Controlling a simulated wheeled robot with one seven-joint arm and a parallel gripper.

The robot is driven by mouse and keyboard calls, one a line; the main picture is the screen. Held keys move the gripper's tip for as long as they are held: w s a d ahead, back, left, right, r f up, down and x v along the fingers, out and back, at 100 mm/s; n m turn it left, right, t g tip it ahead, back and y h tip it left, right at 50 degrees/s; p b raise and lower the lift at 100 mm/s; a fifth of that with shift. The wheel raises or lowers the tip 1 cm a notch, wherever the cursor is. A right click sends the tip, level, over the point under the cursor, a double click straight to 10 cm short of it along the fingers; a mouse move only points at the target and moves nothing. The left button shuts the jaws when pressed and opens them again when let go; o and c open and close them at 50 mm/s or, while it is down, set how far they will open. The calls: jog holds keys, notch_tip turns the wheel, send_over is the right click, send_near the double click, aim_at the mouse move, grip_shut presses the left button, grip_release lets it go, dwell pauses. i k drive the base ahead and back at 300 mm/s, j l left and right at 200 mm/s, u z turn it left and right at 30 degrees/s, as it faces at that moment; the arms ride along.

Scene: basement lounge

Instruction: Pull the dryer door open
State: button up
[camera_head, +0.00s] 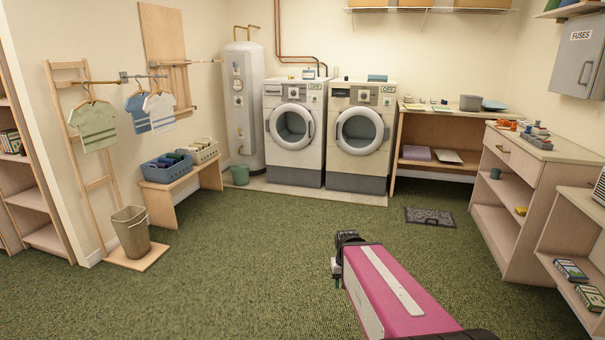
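Two white front-loading machines with grey bases stand side by side at the back wall. The left machine (295,128) and the right machine (361,133) each have a round door with dark glass; both doors look shut. I cannot tell from the markings which is the dryer. Each carries a small green-lettered sign on its control panel. My arm is pink with a pale stripe and reaches in from the bottom right. My gripper (337,272), dark and small, is over the open carpet, well short of both machines. Whether its fingers are open or shut does not show clearly.
Green carpet lies clear between me and the machines. A dark mat (430,217) lies on the right. A wooden bench (182,191) with baskets and a bin (131,232) stand left. A water heater (243,105) stands beside the left machine. Shelving (505,200) lines the right.

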aim_at(382, 132)
jog(key=i, duration=1.55)
jog(key=i+j, duration=0.1)
jog(key=i, duration=1.5)
jog(key=i+z, duration=0.1)
jog(key=i, duration=1.45)
